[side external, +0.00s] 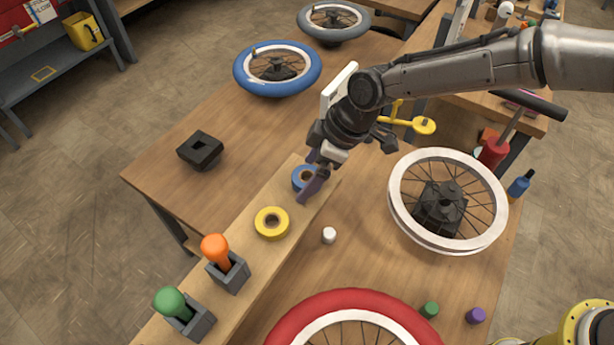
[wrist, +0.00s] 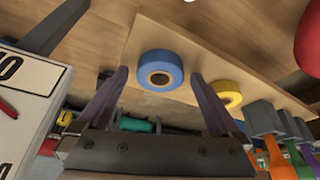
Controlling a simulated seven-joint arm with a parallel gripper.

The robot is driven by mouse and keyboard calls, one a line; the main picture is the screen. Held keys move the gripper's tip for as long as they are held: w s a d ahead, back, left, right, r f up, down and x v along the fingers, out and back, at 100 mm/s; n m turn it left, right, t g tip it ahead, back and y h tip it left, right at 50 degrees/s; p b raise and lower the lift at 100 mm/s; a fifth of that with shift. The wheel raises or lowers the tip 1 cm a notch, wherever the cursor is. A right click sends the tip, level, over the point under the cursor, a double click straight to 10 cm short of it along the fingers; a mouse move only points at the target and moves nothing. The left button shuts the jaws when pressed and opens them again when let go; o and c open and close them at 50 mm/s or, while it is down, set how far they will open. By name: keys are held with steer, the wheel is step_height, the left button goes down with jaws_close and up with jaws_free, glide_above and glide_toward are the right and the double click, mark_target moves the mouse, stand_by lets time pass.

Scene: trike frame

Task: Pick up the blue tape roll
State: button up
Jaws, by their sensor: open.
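The blue tape roll (side external: 304,178) lies flat on a raised wooden board, with the yellow tape roll (side external: 272,223) beside it. My gripper (side external: 309,180) is low over the board at the blue roll, and one finger hides part of the roll in the side view. In the wrist view the blue tape roll (wrist: 159,71) shows whole, ahead of and between the spread fingertips. My gripper (wrist: 160,78) is open and holds nothing. The yellow tape roll (wrist: 228,94) is just beyond the right finger there.
Along the board (side external: 247,272) stand an orange-knobbed tool (side external: 215,248) and a green-knobbed tool (side external: 170,300) in grey holders. A small white cylinder (side external: 329,235), a white-rimmed wheel (side external: 398,208) and a red wheel (side external: 300,318) are nearby. A black block (side external: 186,152) sits left on open tabletop.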

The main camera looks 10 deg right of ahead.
steer(key=c, duration=1.4)
steer(key=shift+r, duration=0.15)
